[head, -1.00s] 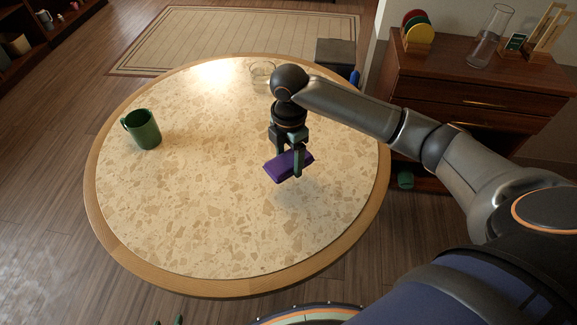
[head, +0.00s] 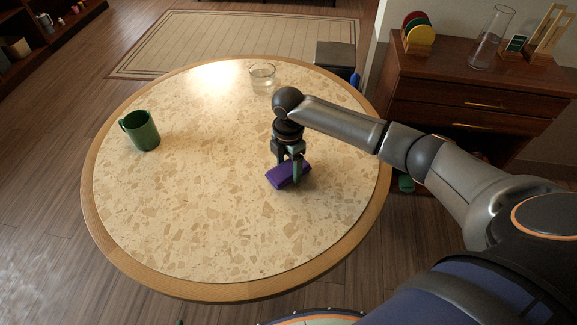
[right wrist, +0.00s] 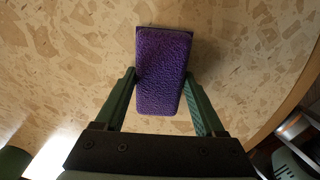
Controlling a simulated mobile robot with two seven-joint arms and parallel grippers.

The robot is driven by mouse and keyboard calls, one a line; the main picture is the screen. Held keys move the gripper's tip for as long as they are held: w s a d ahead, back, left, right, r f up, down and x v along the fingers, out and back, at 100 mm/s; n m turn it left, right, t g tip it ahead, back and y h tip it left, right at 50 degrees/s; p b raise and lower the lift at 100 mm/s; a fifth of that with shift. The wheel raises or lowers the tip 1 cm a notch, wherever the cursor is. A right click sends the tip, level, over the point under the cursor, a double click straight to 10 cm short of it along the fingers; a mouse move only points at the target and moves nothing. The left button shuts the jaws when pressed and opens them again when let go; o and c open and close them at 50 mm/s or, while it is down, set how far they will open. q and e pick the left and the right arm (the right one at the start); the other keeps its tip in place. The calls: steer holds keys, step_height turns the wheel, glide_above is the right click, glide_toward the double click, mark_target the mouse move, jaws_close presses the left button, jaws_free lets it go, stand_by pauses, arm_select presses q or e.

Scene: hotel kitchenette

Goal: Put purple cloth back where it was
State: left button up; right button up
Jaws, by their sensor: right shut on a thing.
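The purple cloth (head: 287,176) is a folded, thick rectangle at the right-middle of the round table (head: 190,220). My right gripper (head: 288,172) points down from above and is shut on the cloth. In the right wrist view the cloth (right wrist: 162,70) sits between the two green fingers (right wrist: 160,100). The cloth is at or very near the tabletop; I cannot tell whether it touches. My left gripper is not in view.
A green mug (head: 143,132) stands at the table's left. A clear glass (head: 262,77) stands at the back. A wooden dresser (head: 470,100) with colored discs and a glass vase is at the right. The table's middle and front are clear.

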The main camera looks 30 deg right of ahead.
mark_target(289, 168)
steer(key=shift+f, duration=0.15)
steer(key=o, duration=1.3)
step_height(289, 168, up, 12)
steer(key=p, duration=0.1)
steer(key=shift+r, duration=0.2)
